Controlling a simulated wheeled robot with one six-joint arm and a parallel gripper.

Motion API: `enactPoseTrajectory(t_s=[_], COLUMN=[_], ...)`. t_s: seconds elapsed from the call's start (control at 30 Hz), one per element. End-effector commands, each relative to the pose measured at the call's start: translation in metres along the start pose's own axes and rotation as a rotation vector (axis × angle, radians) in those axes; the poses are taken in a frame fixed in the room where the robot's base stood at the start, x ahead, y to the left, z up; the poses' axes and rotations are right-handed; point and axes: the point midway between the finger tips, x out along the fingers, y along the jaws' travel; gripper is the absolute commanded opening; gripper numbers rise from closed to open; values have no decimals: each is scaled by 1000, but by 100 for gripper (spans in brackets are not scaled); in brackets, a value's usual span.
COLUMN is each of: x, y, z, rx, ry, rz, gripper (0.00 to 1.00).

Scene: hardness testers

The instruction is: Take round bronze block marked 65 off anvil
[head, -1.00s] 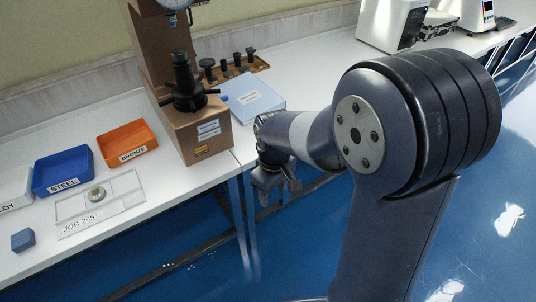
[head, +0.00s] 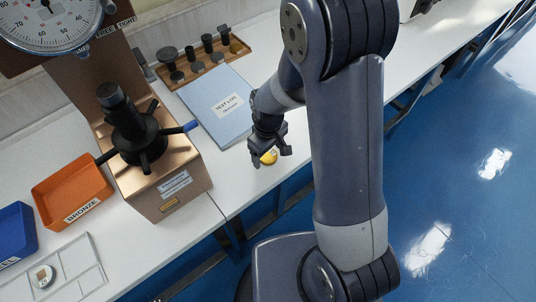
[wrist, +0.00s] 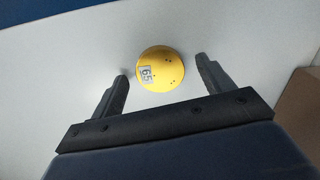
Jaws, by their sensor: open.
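A round yellow-bronze block marked 65 (wrist: 160,69) lies on the white bench top, not on the anvil. It also shows under my gripper in the head view (head: 269,158), near the bench's front edge. My gripper (wrist: 161,80) is open, with one finger on each side of the block and a gap at both sides. In the head view my gripper (head: 270,152) points down at the block. The black anvil post (head: 113,97) of the copper-coloured tester stands to the left, with no block visible on it.
A blue test log (head: 215,105) lies behind my gripper. A wooden rack (head: 190,72) with black fittings stands at the back. An orange BRONZE tray (head: 72,187), a blue tray (head: 15,235) and a clear job plate (head: 75,270) with a small disc are at left.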

Motion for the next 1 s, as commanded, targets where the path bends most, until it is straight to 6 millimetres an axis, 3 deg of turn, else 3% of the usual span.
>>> enactPoseTrajectory(t_s=[0.27,1.0], x=[2,1], y=[0,0], z=[0,0], rx=[0,1], ry=[1,1], rz=[0,0], gripper=[75,14])
